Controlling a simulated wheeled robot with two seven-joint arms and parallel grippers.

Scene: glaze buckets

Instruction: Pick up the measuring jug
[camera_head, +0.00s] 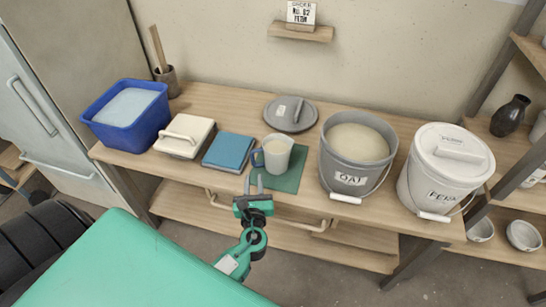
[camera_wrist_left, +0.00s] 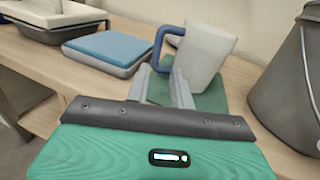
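The measuring jug (camera_head: 277,153) is pale grey with a blue handle on its left side. It stands upright on a dark green mat (camera_head: 289,180) near the front of the wooden table. It also shows in the left wrist view (camera_wrist_left: 205,55), with the handle to its left. My left gripper (camera_head: 255,184) is just in front of the jug, at the table's front edge. Its two grey fingers are apart with nothing between them, and they point toward the jug's handle side. My right gripper is not in either view.
A blue book-like block (camera_head: 229,151) lies left of the jug. A grey bucket (camera_head: 352,165) labelled OAT stands to its right, with a white lidded bucket (camera_head: 440,175) beyond. A grey lid (camera_head: 290,113) lies behind. A blue tub (camera_head: 127,115) is at the far left.

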